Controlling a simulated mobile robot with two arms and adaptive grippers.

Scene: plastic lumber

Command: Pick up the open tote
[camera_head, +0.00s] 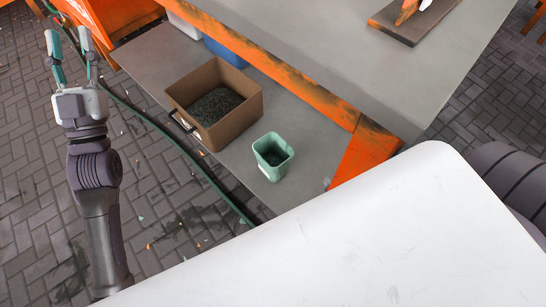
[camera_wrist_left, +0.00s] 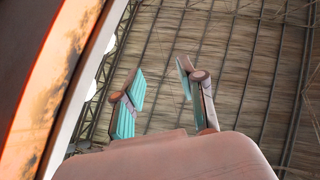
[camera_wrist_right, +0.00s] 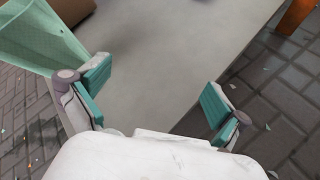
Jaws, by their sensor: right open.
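A brown open-topped tote (camera_head: 237,122) with a dark handle on its near left side holds dark granules. It stands on the low grey shelf (camera_head: 145,62). A small green open bin (camera_head: 272,160) stands to its right on the same shelf. My left gripper (camera_head: 72,58) is open and empty, raised left of the shelf and apart from the tote; its fingers also show open in the left wrist view (camera_wrist_left: 162,92). My right gripper (camera_wrist_right: 158,92) is open and empty above the grey shelf, with the green bin (camera_wrist_right: 38,38) close beside its left finger. The head view does not show the right gripper.
An orange-edged workbench (camera_head: 300,90) overhangs the shelf behind the tote. A blue container (camera_head: 225,52) and a white one (camera_head: 183,25) sit under it. A green hose (camera_head: 150,122) runs along the brick floor (camera_head: 45,190). The floor at left is mostly clear.

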